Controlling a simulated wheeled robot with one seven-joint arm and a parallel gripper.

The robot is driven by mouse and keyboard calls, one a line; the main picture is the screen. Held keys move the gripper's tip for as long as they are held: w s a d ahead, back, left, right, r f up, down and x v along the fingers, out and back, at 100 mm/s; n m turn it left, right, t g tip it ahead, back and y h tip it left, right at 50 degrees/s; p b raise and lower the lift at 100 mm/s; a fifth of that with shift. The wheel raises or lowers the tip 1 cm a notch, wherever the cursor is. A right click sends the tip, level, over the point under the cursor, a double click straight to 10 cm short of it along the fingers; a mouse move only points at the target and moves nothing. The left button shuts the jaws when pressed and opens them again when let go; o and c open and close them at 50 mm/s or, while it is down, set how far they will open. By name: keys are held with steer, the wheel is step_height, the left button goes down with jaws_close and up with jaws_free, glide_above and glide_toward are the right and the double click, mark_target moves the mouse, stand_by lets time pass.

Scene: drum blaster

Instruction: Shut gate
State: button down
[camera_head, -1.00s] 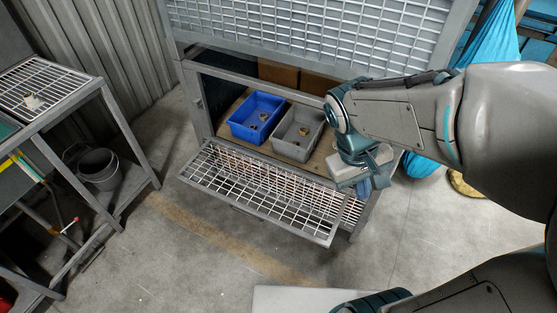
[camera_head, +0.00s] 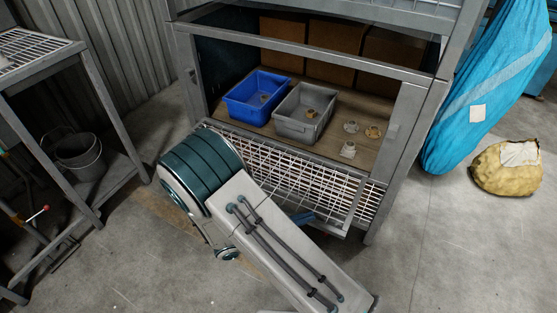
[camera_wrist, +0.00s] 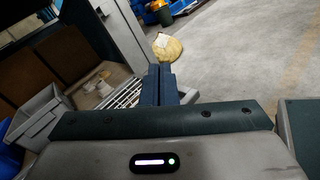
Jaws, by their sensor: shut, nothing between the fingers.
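The gate (camera_head: 285,165) is a white wire-mesh flap in a grey frame, folded down and open across the front of the cabinet opening. My arm hides its left and outer part in the head view. Part of its mesh also shows in the wrist view (camera_wrist: 124,94), left of my fingers. My gripper (camera_wrist: 159,72) is shut and empty, with its two dark blue fingers together. In the head view its blue fingertips (camera_head: 300,217) show beside my forearm, near the gate's outer edge. I cannot tell whether they touch the gate.
Inside the cabinet stand a blue bin (camera_head: 257,97) and a grey bin (camera_head: 304,113), with several small metal parts to their right. A yellow sack (camera_head: 506,168) lies on the floor at right. A bucket (camera_head: 79,158) stands on the left rack. The floor at lower right is clear.

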mark_target(291, 210)
steer(key=s+a+f+n+t+y+b, duration=0.1)
steer(key=a+f+n+t+y+b, duration=0.25)
steer(key=f, duration=0.45)
steer(key=a+f+n+t+y+b, duration=0.2)
steer(key=a+f+n+t+b, duration=0.1)
steer(key=f+n+t, duration=0.3)
steer(key=s+a+f+n+t+y+b, duration=0.1)
steer(key=a+f+n+t+y+b, duration=0.2)
steer(key=f, duration=0.6)
steer(key=d+f+x, duration=0.1)
steer(key=x, duration=1.5)
steer(key=shift+w+f+p, duration=0.25)
steer(key=shift+w+p, duration=0.1)
steer(key=shift+r+h, duration=0.1)
steer(key=shift+h, duration=0.15)
steer(key=shift+r+p, duration=0.9)
steer(key=shift+r, duration=0.05)
steer(key=shift+r, duration=0.1)
steer(key=shift+w+d+r+p, duration=0.1)
steer(key=shift+r+p, duration=0.95)
steer(key=shift+r, duration=0.15)
steer(key=shift+w+r+p, duration=0.1)
steer(key=shift+r+p, duration=0.95)
steer(key=shift+r, duration=0.25)
